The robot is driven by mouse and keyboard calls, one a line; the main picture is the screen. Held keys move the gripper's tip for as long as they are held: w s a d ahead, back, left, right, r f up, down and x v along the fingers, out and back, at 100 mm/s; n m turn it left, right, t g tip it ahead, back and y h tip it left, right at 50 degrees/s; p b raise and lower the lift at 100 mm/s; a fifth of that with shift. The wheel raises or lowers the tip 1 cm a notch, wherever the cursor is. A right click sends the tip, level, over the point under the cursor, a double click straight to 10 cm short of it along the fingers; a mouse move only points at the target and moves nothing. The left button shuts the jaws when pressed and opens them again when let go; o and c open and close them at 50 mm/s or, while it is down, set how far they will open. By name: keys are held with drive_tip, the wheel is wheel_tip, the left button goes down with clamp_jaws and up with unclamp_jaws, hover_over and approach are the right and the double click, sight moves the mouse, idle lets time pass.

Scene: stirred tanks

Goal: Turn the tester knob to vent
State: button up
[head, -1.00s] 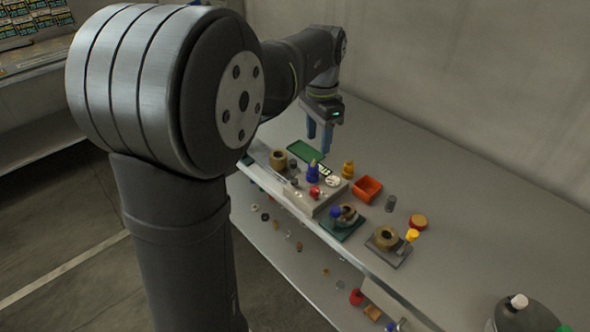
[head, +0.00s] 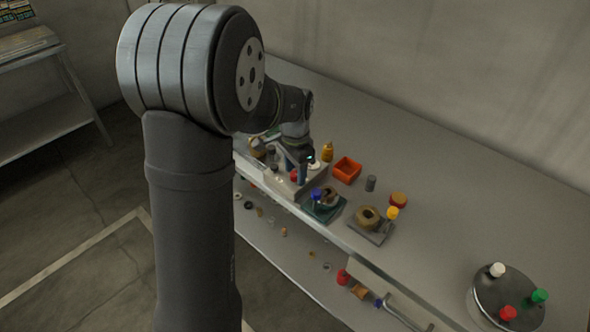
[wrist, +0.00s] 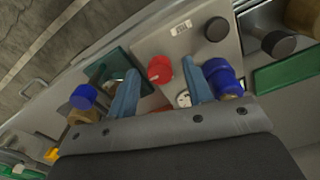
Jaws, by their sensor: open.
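The tester is a light grey box (wrist: 178,42) with a small label on its face, too small to read. A red knob (wrist: 160,69) on it lies between my fingertips in the wrist view; it also shows in the head view (head: 294,175). A blue part (wrist: 222,78) stands just right of my right finger, and a white dial (wrist: 184,98) is partly hidden by that finger. A black knob (wrist: 216,28) is farther up on the box. My gripper (wrist: 160,66) is open, pointing down at the tester, with blue fingers either side of the red knob. Contact cannot be told.
A green plate (head: 324,207) with a blue-capped fitting is beside the tester, then a grey plate (head: 371,232) with a yellow-handled valve. An orange bin (head: 346,169) and a yellow bottle (head: 327,152) stand behind. A round tank (head: 507,297) is at right. The bench's back right is clear.

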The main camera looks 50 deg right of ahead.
drive_tip(key=shift+c, duration=0.3)
drive_tip(key=c, duration=0.9)
drive_tip(key=shift+n, duration=0.3)
drive_tip(key=n, duration=0.3)
drive_tip(key=shift+n, duration=0.3)
drive_tip(key=n, duration=1.3)
drive_tip(key=shift+n, duration=0.3)
